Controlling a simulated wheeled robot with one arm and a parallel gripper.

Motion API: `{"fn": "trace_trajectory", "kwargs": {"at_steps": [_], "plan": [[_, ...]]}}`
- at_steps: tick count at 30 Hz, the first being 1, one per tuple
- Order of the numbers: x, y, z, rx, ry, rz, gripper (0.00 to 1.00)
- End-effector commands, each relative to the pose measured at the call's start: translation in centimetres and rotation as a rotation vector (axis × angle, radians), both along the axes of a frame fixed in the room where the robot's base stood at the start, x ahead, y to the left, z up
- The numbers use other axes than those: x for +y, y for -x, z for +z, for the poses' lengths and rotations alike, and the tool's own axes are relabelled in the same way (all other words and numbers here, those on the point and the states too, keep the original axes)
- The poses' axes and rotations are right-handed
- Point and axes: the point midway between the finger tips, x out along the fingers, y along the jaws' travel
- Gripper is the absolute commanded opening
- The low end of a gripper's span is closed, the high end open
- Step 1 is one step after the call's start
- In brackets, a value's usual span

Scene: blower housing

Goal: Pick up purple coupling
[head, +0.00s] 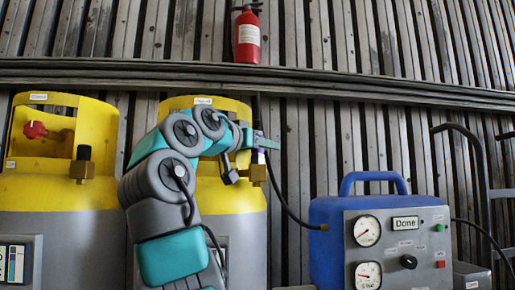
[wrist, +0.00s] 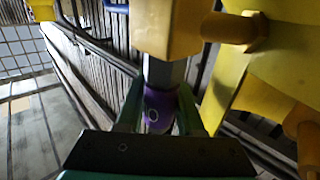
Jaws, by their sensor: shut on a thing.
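The purple coupling (wrist: 160,108) stands between the two fingers of my gripper (wrist: 160,115) in the wrist view. The fingers are shut on its sides. A grey stem joins its far end to a brass valve block (wrist: 170,28). In the head view my gripper (head: 264,143) is at the valve of the right yellow-topped cylinder (head: 228,105). The fingers hide part of the coupling.
A black hose (head: 290,205) runs from near my gripper to the blue machine (head: 360,210), whose display reads "Done". Another yellow-topped cylinder (head: 60,130) stands at the left with a red knob (head: 35,130). A fire extinguisher (head: 247,38) hangs on the slatted wall.

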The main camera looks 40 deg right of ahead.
Motion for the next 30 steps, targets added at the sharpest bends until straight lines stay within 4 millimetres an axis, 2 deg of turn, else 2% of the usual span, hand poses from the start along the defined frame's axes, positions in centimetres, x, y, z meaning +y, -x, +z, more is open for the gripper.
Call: {"fn": "trace_trajectory", "kwargs": {"at_steps": [1, 5, 22, 30], "plan": [[0.0, 0.0, 0.0, 0.0, 0.0, 0.0, 0.15], [0.0, 0.0, 0.0, 0.0, 0.0, 0.0, 0.0], [0.0, 0.1, 0.1, 0.0, 0.001, 0.0, 0.0], [0.0, 1.3, 1.9, -0.001, 0.002, 0.0, 0.0]]}}
